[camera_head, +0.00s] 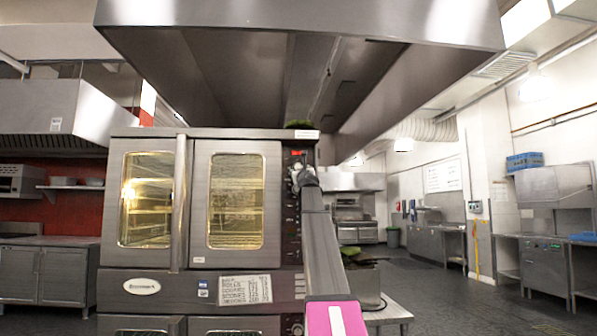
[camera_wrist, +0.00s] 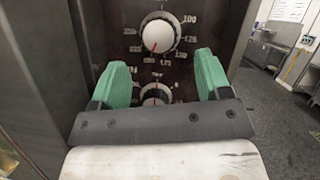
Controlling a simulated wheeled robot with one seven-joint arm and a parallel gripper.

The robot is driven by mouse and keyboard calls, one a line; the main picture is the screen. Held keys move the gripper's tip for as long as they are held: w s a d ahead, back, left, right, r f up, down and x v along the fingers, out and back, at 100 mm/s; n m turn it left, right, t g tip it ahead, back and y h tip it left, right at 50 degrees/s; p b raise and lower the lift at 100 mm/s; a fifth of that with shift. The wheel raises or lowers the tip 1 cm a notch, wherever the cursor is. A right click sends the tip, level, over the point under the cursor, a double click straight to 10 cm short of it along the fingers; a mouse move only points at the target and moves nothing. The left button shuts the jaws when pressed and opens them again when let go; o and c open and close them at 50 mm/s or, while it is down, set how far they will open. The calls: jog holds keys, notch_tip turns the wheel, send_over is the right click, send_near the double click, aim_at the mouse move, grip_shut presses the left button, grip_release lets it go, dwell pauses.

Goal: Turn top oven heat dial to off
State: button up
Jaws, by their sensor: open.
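The top oven (camera_head: 236,200) has two glass doors and a dark control strip on its right side. In the wrist view, a white round heat dial (camera_wrist: 157,33) has numbers around it; its red pointer line points down and slightly left. A second dial (camera_wrist: 155,92) is below it, partly hidden behind my gripper. My gripper (camera_wrist: 162,75) is open, its green fingers spread apart below and to either side of the heat dial, with nothing between them visibly gripped. In the head view my gripper (camera_head: 302,172) is at the upper control strip, and my arm hides part of the strip.
A lower oven (camera_head: 140,324) stands beneath, with a printed notice (camera_head: 245,289) between the two. A low metal table (camera_head: 390,312) is right of my arm. A large extractor hood (camera_head: 300,14) hangs above. The dark floor (camera_head: 440,290) is open to the right.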

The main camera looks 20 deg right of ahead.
jog(key=x, duration=0.5)
jog(key=c, duration=0.9)
